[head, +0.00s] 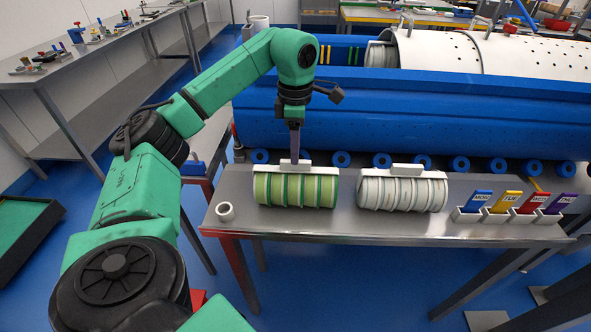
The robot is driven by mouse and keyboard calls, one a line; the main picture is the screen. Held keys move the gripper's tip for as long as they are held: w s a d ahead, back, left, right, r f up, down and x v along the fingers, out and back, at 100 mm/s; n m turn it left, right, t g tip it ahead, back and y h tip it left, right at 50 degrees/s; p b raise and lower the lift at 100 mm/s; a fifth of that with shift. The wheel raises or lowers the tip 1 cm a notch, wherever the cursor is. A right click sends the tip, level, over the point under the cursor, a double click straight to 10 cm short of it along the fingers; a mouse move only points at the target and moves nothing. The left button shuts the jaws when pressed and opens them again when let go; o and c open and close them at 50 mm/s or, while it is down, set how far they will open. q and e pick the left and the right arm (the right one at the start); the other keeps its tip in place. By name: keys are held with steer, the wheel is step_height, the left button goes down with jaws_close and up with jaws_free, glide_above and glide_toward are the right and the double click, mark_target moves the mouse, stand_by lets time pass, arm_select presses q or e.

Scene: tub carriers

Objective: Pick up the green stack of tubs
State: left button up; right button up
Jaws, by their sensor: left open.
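The green stack of tubs (296,190) lies on its side on the left part of the metal table (400,228), with a white handle bar (294,162) along its top. My left gripper (295,152) points straight down at the middle of that handle bar. Its fingertips are at or just above the bar, and I cannot tell whether they touch it. The gripper is open. A white stack of tubs (402,192) with its own white handle lies to the right of the green one, with a small gap between them. My right gripper is not in view.
A small white cup (225,211) stands at the table's left end. Coloured day tags (515,203) stand in white holders at the right end. A large blue trough (420,120) on blue wheels runs behind the table. The table's front strip is clear.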

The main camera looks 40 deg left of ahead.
mark_target(296, 182)
arm_select(q)
steer(key=f, duration=0.4)
steer(key=shift+s+d+p, duration=0.25)
steer(key=shift+s+p, duration=0.05)
steer(key=shift+w+f, duration=0.1)
steer(key=shift+f, duration=0.15)
steer(key=shift+r, duration=0.1)
jaws_close()
steer(key=shift+f, duration=0.2)
stand_by(0.3)
steer(key=shift+r, duration=0.1)
